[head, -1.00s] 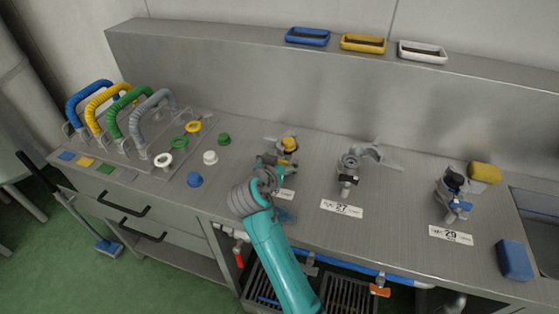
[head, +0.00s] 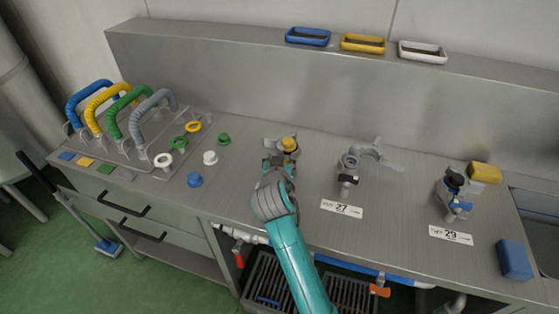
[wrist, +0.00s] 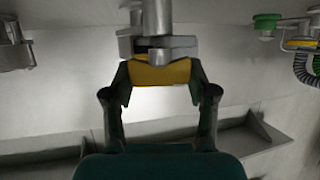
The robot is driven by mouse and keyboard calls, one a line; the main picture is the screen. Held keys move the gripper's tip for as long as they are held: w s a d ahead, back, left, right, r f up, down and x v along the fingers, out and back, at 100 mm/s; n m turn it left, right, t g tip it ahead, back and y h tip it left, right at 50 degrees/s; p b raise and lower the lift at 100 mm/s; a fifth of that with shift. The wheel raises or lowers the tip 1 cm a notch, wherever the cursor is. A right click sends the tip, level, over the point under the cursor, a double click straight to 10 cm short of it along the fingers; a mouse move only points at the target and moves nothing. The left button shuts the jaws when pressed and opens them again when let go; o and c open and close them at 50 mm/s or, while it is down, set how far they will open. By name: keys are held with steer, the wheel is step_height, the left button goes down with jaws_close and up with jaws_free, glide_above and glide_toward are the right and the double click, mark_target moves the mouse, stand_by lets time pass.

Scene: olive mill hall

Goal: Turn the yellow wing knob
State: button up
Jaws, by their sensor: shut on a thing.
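The yellow wing knob (wrist: 160,73) sits between my fingertips in the wrist view, against a grey metal fitting (wrist: 167,45). My gripper (wrist: 160,82) is shut on it, one finger at each side. In the head view, yellow (head: 289,144) shows at the top of the leftmost fitting on the steel bench. My gripper (head: 279,163) reaches that fitting from the front. My arm and gripper hide the fitting's lower front, so the knob's exact angle cannot be told there.
Fitting 27 (head: 350,165) with a grey lever and fitting 29 (head: 453,188) stand to the right. Coloured caps and rings, such as a blue cap (head: 194,180), lie to the left. A yellow block (head: 485,172) and a blue block (head: 514,260) are at the far right.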

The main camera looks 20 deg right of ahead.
steer(key=n+t+y, duration=0.1)
steer(key=n+y, duration=0.3)
steer(key=shift+d+y, duration=0.15)
steer(key=shift+y, duration=0.25)
steer(key=n+y, duration=0.3)
steer(key=y, duration=0.1)
steer(key=shift+n+g, duration=0.3)
steer(key=n+g+y, duration=0.1)
steer(key=n+y, duration=0.2)
steer(key=shift+n+g+y, duration=0.3)
steer(key=shift+g, duration=0.1)
steer(key=shift+n+g+y, duration=1.2)
steer(key=shift+n+y, duration=0.2)
steer(key=shift+n, duration=0.1)
steer(key=shift+f, duration=0.1)
steer(key=o, duration=1.2)
steer(key=shift+c, duration=0.2)
